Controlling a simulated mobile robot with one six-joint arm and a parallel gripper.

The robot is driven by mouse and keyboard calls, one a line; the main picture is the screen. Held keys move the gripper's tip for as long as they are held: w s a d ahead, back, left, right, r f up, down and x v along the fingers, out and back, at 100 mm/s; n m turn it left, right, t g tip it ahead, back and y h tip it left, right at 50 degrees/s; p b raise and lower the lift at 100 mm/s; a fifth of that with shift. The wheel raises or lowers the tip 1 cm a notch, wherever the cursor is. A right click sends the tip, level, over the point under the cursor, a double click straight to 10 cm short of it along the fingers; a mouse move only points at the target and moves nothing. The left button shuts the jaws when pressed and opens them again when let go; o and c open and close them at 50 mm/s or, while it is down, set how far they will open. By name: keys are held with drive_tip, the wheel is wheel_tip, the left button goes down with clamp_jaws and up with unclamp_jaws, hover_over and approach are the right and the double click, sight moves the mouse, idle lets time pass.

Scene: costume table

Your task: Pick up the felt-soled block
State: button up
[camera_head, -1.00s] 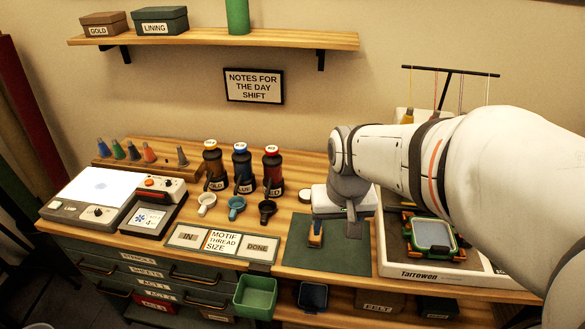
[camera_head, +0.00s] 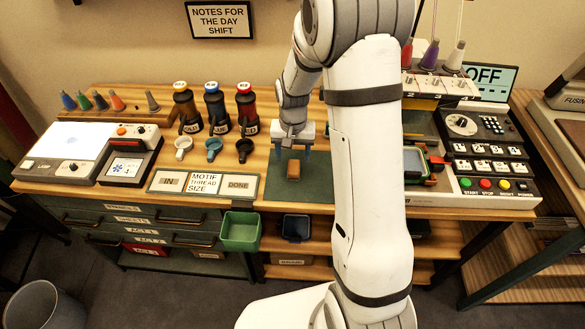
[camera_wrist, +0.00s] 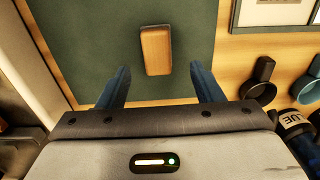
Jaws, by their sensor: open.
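The block (camera_head: 293,170) is a small wooden piece lying on the dark green mat (camera_head: 317,190). It also shows in the wrist view (camera_wrist: 156,50), with a thin dark edge along its top; its underside is hidden. My gripper (camera_head: 292,149) is open above the mat, behind the block in the head view. In the wrist view my two blue fingers (camera_wrist: 162,80) stand apart, with the block ahead of them and roughly midway between their lines. Nothing is between the fingers.
Three bottles with small cups in front stand left of the mat; a black cup (camera_head: 244,148) is nearest. A sign panel (camera_head: 204,184) lies left of the mat. An embroidery machine (camera_head: 485,150) stands to the right. A green bin (camera_head: 240,231) hangs below the table edge.

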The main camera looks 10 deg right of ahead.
sight(294, 165)
drive_tip(key=f, duration=0.4)
drive_tip(key=shift+s+f, duration=0.2)
drive_tip(key=shift+f, duration=0.05)
drive_tip(key=shift+d, duration=0.1)
drive_tip(key=c, duration=1.1)
